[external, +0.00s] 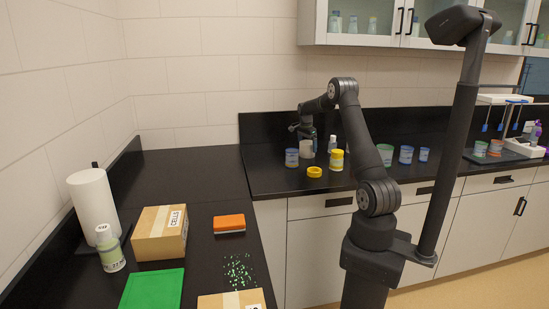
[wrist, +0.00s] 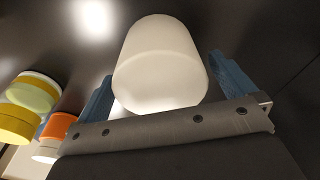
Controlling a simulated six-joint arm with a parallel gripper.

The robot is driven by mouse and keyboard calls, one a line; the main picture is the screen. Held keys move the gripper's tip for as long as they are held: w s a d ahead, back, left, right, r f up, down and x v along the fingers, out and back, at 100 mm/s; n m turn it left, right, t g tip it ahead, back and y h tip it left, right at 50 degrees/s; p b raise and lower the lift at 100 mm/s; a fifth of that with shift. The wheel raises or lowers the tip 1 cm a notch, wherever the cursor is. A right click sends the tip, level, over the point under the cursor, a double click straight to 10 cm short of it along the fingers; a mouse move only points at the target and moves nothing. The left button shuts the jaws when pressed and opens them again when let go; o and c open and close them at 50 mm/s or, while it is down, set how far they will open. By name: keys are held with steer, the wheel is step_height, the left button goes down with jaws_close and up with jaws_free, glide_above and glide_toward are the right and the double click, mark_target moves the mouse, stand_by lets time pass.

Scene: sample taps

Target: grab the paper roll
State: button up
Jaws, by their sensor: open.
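A tall white paper roll (external: 93,204) stands upright on a dark holder on the left counter, far from my gripper. My gripper (external: 304,133) is over the back counter, pointing down at a short whitish cylinder (external: 306,149). In the wrist view, the two blue fingers of my gripper (wrist: 162,75) are spread, with a plain white cylinder (wrist: 160,65) between them. A gap shows at the right finger; contact on the left is unclear. I cannot tell whether this cylinder is a container or a small roll.
Jars and a yellow ring-shaped lid (external: 315,172) stand close around my gripper, including a blue-labelled jar (external: 292,158) and a yellow one (external: 336,160).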

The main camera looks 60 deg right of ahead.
steer(key=shift+d+f, duration=0.15)
steer(key=shift+f, duration=1.05)
steer(key=c, duration=1)
steer(key=shift+o, duration=0.2)
